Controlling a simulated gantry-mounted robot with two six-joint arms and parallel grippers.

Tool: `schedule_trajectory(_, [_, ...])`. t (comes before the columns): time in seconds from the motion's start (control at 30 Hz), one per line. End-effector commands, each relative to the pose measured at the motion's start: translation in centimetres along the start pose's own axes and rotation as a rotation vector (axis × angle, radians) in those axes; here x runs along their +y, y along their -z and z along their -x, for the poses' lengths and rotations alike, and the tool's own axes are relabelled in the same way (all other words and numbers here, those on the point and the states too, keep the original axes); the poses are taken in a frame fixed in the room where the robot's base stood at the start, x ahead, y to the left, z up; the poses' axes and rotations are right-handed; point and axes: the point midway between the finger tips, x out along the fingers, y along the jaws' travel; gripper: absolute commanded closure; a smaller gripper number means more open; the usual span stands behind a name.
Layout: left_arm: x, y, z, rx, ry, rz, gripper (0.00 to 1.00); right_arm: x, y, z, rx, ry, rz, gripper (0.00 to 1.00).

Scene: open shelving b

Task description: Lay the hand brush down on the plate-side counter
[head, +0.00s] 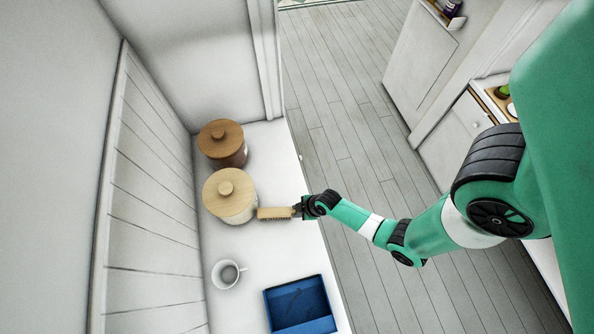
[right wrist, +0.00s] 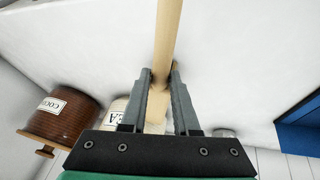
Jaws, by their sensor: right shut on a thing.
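The hand brush (head: 275,213) has a pale wooden body and dark bristles. My right gripper (head: 303,207) is shut on its right end, at the counter's right edge. In the right wrist view, the brush (right wrist: 168,40) runs up between the two fingers of the gripper (right wrist: 160,80). The brush is over the white counter (head: 265,258), its left end close to the light canister; I cannot tell whether it touches the counter or the canister. No plate is clearly visible. My left gripper is out of view.
On the counter stand a light canister with wooden lid (head: 229,195), a dark brown one (head: 222,143), a white mug (head: 227,274) and a blue tray (head: 300,305). Bare counter lies between mug, tray and brush. Across the floor is another counter with a wooden board (head: 494,95).

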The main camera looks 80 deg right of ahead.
Motion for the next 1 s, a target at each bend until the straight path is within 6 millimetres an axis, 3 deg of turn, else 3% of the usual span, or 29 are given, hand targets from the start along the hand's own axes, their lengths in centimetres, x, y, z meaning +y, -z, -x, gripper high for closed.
schedule_trajectory(0.03, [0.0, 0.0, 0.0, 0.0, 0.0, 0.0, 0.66, 0.1, 0.1, 0.0, 0.001, -0.001, 0.0, 1.0])
schedule_trajectory(0.07, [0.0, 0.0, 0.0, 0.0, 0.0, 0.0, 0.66, 0.1, 0.1, 0.0, 0.001, -0.001, 0.0, 0.69])
schedule_trajectory(0.2, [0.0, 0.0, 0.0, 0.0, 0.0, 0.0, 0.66, 0.1, 0.1, 0.0, 0.001, -0.001, 0.0, 0.44])
schedule_trajectory(0.27, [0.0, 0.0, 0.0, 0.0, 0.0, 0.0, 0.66, 0.0, 0.1, 0.0, 0.001, -0.001, 0.0, 0.36])
schedule_trajectory(0.63, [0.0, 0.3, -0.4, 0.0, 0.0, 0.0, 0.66, 0.0, 0.0, 0.9, 0.0, 0.0, -0.001, 0.36])
schedule_trajectory(0.77, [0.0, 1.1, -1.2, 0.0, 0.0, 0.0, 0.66, 0.1, 0.1, 3.4, 0.0, -0.001, -0.002, 0.36])
schedule_trajectory(1.0, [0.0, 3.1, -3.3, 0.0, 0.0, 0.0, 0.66, 0.1, 0.2, 9.4, 0.0, -0.001, -0.002, 0.36])
